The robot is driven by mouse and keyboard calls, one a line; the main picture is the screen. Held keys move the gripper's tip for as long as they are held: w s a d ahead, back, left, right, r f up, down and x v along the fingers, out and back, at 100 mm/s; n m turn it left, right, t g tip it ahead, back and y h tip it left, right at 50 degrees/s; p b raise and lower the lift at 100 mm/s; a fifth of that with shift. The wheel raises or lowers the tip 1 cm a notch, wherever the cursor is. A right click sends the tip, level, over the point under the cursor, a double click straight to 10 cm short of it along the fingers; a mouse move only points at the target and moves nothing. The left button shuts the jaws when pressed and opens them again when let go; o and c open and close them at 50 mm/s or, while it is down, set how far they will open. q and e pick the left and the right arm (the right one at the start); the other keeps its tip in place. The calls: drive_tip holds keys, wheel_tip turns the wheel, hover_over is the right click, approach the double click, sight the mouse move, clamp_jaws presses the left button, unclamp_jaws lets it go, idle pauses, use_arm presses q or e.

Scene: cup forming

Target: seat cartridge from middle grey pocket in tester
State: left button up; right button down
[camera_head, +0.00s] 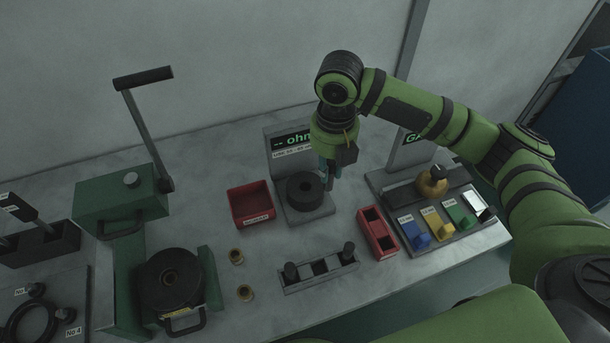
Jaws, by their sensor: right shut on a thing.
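The tester (311,209) is a grey stand with a display reading "ohm" and a black round socket block (302,188) with a hole in its top. My right gripper (331,182) points down just right of the socket block, above the bench. It is shut on a dark cartridge, mostly hidden by the fingers. The grey pocket rack (301,286) lies in front of the tester. Dark cartridges stand in its left pocket (290,271) and right pocket (347,252); its middle pocket (320,267) looks empty. My left gripper is not in view.
A red bin (250,204) stands left of the tester, and a narrow red two-part bin (378,232) right of the rack. A gauge station (433,187) with coloured blocks is at right.

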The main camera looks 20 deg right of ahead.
sight(305, 179)
drive_tip(key=w+a+f, duration=0.2)
drive_tip(key=shift+w+a+p, duration=0.3)
drive_tip(key=shift+w+a, duration=0.05)
drive_tip(key=shift+a, duration=0.05)
drive_tip(key=f, duration=0.1)
drive_tip(key=w+f+p, duration=0.1)
drive_tip(key=f, duration=0.1)
drive_tip(key=a+f, duration=0.1)
drive_tip(key=f, duration=0.1)
drive_tip(key=shift+w, duration=0.15)
drive_tip(key=shift+f, duration=0.35)
drive_tip(key=c, duration=1.1)
unclamp_jaws()
drive_tip(key=shift+c, duration=0.2)
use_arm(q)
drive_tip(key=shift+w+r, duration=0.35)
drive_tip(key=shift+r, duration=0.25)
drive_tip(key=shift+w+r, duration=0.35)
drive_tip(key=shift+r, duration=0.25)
